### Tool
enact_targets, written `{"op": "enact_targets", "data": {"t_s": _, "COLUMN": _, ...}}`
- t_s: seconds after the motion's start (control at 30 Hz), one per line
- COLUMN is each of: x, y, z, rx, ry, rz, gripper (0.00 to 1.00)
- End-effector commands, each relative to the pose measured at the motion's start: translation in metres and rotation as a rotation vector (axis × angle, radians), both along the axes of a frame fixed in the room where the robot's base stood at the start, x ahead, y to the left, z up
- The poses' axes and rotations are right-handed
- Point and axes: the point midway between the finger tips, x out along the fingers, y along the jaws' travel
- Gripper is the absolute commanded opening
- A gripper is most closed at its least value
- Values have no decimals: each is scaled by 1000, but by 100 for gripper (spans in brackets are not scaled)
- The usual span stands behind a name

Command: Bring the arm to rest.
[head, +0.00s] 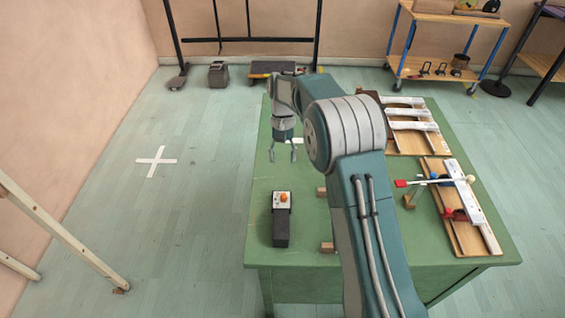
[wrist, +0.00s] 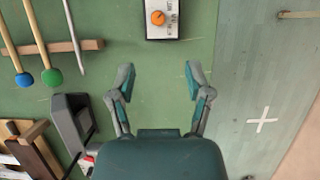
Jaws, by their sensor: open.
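My gripper (head: 283,152) is open and empty, hanging above the left part of the green table (head: 263,215) in the head view. In the wrist view my gripper (wrist: 158,82) shows its two fingers spread apart with bare green tabletop between them. My arm reaches over the table from the near side, bent at the elbow, and hides the middle of the table in the head view.
A small box with an orange knob (head: 283,200) sits near the table's front left; it also shows in the wrist view (wrist: 160,18). Mallets (wrist: 49,76) lie across a wooden rest (wrist: 60,47). Wooden boards with pale bars (head: 408,112) lie at right. Open floor with a white cross (head: 156,161) is at left.

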Motion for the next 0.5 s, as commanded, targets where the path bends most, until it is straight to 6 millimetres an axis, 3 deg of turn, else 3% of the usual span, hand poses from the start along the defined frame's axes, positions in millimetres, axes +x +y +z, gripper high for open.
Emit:
{"op": "enact_targets", "data": {"t_s": 0.37, "x": 0, "y": 0, "z": 1, "rx": 1, "ry": -1, "rz": 0, "gripper": 65}}
{"op": "enact_targets", "data": {"t_s": 0.5, "x": -5, "y": -7, "z": 19, "rx": 7, "ry": -32, "rz": -2, "gripper": 65}}
